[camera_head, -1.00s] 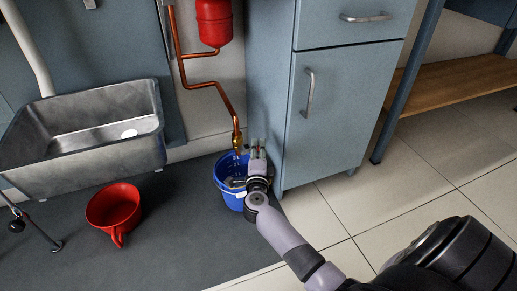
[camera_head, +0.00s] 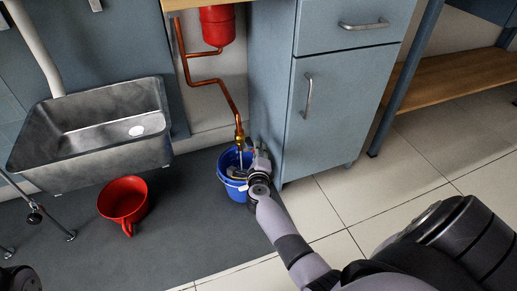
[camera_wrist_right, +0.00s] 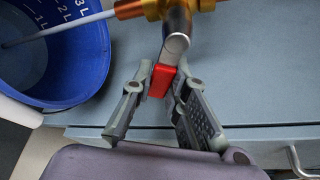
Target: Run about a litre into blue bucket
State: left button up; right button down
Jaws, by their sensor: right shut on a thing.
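The blue bucket (camera_head: 232,185) stands on the dark mat under a brass tap (camera_head: 239,137) on a copper pipe. My right gripper (camera_head: 260,158) is at the tap, over the bucket's right rim. In the wrist view the gripper (camera_wrist_right: 155,100) is shut on the tap's red lever (camera_wrist_right: 161,80). A pale thin line (camera_wrist_right: 75,24), which looks like a water stream, runs from the tap into the bucket (camera_wrist_right: 75,75). Litre marks show on the bucket's inner wall. I cannot read the water level. My left gripper is not in view.
A red pot (camera_head: 123,202) stands on the mat (camera_head: 170,240) left of the bucket. A steel sink (camera_head: 90,150) is behind it. A blue-grey cabinet (camera_head: 335,125) stands close to the bucket's right. Tiled floor (camera_head: 330,205) at the right is clear.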

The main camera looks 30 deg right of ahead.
jog(key=c, duration=1.5)
grip_release()
jog(key=shift+c, duration=0.2)
jog(key=v, duration=0.7)
jog(key=shift+s+a, duration=0.15)
jog(key=shift+s, duration=0.1)
dwell(2.8)
